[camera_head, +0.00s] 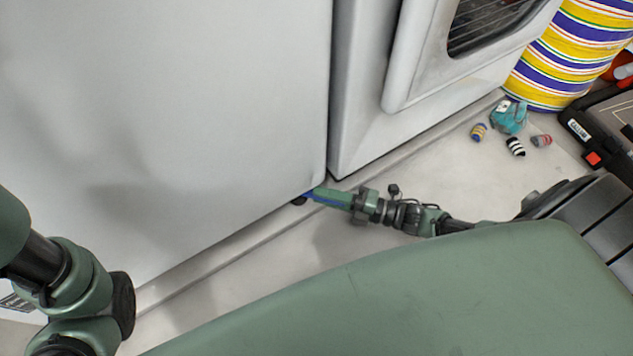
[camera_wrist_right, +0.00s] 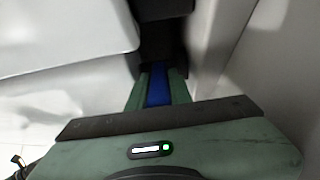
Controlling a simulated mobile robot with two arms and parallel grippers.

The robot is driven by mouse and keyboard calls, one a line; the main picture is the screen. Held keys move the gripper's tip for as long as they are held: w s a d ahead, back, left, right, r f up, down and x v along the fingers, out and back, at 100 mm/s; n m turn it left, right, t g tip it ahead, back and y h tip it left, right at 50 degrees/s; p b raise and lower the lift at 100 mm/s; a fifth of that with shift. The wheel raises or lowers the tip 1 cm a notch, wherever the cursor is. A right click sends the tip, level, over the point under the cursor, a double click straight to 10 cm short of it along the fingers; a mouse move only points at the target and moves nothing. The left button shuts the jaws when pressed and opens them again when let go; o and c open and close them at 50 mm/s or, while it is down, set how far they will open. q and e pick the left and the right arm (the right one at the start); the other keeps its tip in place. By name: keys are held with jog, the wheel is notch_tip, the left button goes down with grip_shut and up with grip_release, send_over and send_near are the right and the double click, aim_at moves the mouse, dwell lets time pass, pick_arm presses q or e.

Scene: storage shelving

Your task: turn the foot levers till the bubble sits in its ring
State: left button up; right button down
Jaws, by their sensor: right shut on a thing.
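My right gripper (camera_head: 322,195) reaches in low at the bottom corner of a large white cabinet (camera_head: 170,110). In the right wrist view, its two green fingers (camera_wrist_right: 157,78) are shut on a blue foot lever (camera_wrist_right: 158,90) that lies between them. The lever's far end goes into the dark gap under the cabinet and is hidden. A small black foot (camera_head: 299,201) shows at the cabinet's lower edge beside the fingertips. Part of my left arm is at the left edge of the head view, but its gripper is not in view. No bubble or ring shows.
A second white appliance (camera_head: 365,90) with a grilled window stands close on the right, across a narrow gap. Small striped cylinders (camera_head: 515,146) and a teal item (camera_head: 508,117) lie on the floor. A striped drum (camera_head: 570,50) and a black case (camera_head: 605,125) stand at right.

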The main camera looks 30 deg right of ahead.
jog(key=shift+f, duration=0.1)
jog(key=c, duration=1.6)
grip_release()
jog(key=shift+o, duration=0.2)
jog(key=shift+s+d, duration=0.1)
jog(key=shift+s+d, duration=0.2)
jog(key=p+v, duration=0.2)
jog(key=v, duration=0.4)
jog(key=shift+s+d+p, duration=0.15)
jog(key=shift+p, duration=0.2)
jog(key=shift+s+d, duration=0.2)
jog(key=shift+s, duration=0.05)
